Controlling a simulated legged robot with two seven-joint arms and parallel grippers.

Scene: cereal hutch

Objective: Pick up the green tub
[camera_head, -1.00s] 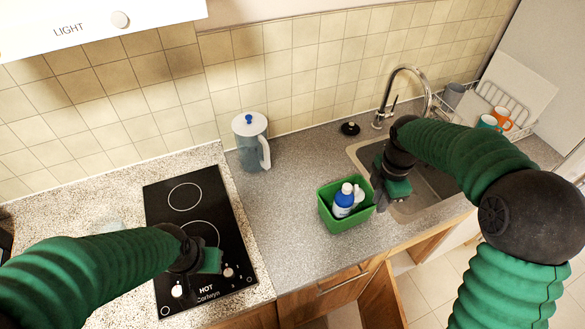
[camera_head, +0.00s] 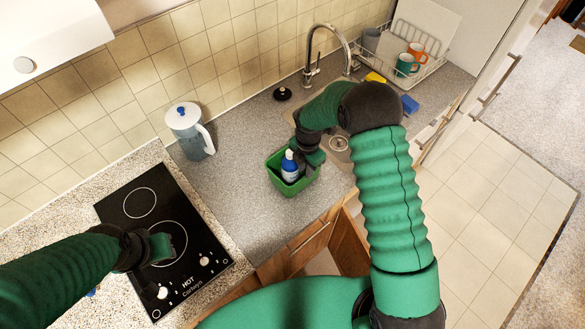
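The green tub (camera_head: 273,179) stands on the grey worktop, left of the sink. A white and blue bottle (camera_head: 289,168) stands upright in it, and other contents are partly hidden. My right gripper (camera_head: 311,168) is at the tub's right rear side, over or against its rim. Its dark fingers overlap the tub, and I cannot tell whether they grip it. My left gripper (camera_head: 161,248) hangs over the black hob, well left of the tub, with nothing visible in it. Its finger gap does not show clearly.
A clear jug with a white lid (camera_head: 188,130) stands behind the tub to the left. The sink (camera_head: 339,144) and tap (camera_head: 312,62) are to the right and behind. The rack holds mugs (camera_head: 407,64). A cupboard door (camera_head: 348,245) stands open below the worktop.

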